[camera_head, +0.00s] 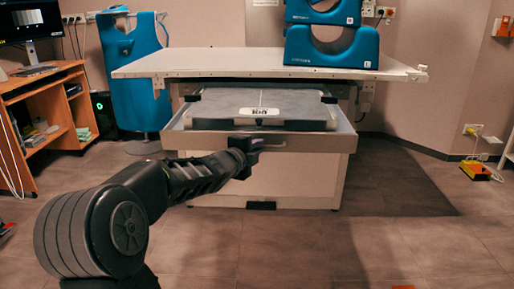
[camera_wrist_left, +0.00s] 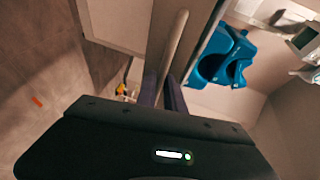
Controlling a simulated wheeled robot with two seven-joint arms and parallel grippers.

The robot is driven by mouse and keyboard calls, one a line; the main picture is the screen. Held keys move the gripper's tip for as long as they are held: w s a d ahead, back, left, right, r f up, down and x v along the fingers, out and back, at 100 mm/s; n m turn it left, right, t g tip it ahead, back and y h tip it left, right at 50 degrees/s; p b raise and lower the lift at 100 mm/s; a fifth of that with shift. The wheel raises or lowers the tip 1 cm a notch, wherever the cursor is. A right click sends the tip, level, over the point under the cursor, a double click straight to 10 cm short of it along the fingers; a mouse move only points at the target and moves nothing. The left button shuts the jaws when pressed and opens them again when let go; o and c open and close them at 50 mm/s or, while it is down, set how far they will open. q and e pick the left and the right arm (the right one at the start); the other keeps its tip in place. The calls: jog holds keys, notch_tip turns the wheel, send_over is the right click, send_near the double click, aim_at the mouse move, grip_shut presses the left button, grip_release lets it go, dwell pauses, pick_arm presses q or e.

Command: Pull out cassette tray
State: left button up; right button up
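The cassette tray (camera_head: 349,141) sticks out from under the tabletop of the exam table, with a flat grey cassette (camera_head: 300,108) lying in it. A pale bar handle (camera_head: 290,151) runs along the tray's front. My left gripper (camera_head: 248,146) is at the left part of this handle. In the left wrist view the handle (camera_wrist_left: 180,40) runs in between the two dark fingers of the left gripper (camera_wrist_left: 163,92), which look closed on it. The exact finger contact is partly hidden by the gripper body. My right gripper is in neither view.
The white tabletop (camera_head: 230,62) overhangs the tray, with blue cushions (camera_head: 331,48) on its right. A wooden desk (camera_head: 40,85) with a monitor stands at left, beside a blue apron (camera_head: 135,75) on a stand. The floor before the tray is clear.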

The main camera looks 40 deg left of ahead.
pick_arm(q)
jog(key=o, duration=0.3)
jog(key=shift+r, duration=0.15)
jog(key=v, duration=0.2)
jog(key=p+v, duration=0.1)
jog(key=v, duration=0.4)
jog(key=shift+s+d+p, duration=0.15)
jog(key=shift+s+p, duration=0.2)
dwell(0.4)
